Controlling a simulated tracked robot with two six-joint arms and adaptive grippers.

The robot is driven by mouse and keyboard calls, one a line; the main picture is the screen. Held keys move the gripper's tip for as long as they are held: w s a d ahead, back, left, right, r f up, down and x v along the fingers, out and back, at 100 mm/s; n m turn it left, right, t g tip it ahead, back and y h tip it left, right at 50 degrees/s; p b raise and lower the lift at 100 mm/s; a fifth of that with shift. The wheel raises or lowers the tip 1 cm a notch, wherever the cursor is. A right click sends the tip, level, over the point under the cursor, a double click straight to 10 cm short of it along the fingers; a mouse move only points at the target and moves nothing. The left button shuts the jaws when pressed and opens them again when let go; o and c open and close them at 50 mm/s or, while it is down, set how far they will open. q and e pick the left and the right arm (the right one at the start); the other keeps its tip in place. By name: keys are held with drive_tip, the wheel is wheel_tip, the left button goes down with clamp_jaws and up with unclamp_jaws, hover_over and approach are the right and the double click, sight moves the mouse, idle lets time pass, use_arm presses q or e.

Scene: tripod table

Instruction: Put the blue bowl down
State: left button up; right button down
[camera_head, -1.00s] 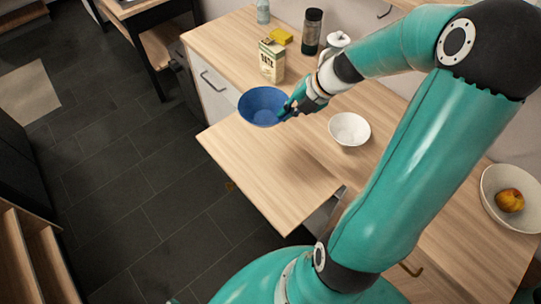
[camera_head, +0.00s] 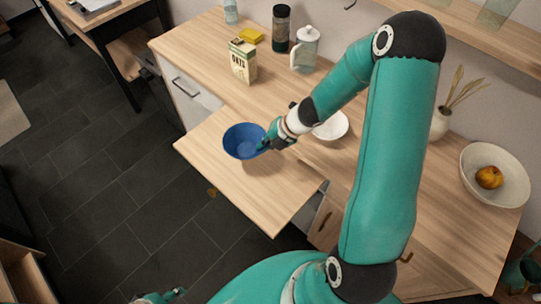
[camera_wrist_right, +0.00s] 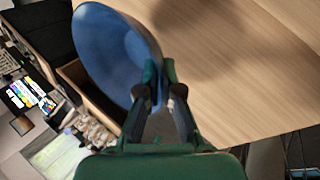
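The blue bowl (camera_head: 243,141) is over the front wooden leaf that juts from the counter. My right gripper (camera_head: 266,143) is shut on the bowl's right rim. In the right wrist view the bowl (camera_wrist_right: 112,50) appears on edge, its rim between the fingertips (camera_wrist_right: 160,85). A shadow lies on the wood apart from the bowl, so it appears to be held above the surface. My left gripper (camera_head: 160,297) shows only partly at the bottom edge, and its fingers are too small to read.
A white bowl (camera_head: 331,126) stands right of the gripper, partly behind my arm. An oats carton (camera_head: 243,62), dark jar (camera_head: 281,29) and glass pitcher (camera_head: 305,49) stand farther back. A large bowl with fruit (camera_head: 495,176) is at right. The leaf's front (camera_head: 265,208) is clear.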

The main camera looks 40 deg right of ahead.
drive_tip(key=shift+s+f+b, duration=0.1)
drive_tip(key=shift+f+b, duration=2.1)
drive_tip(key=shift+f, duration=0.2)
drive_tip(key=shift+r, duration=0.1)
drive_tip(key=c, duration=1.3)
unclamp_jaws()
drive_tip(key=shift+p+v, duration=2.85)
drive_tip(key=shift+v, duration=3.2)
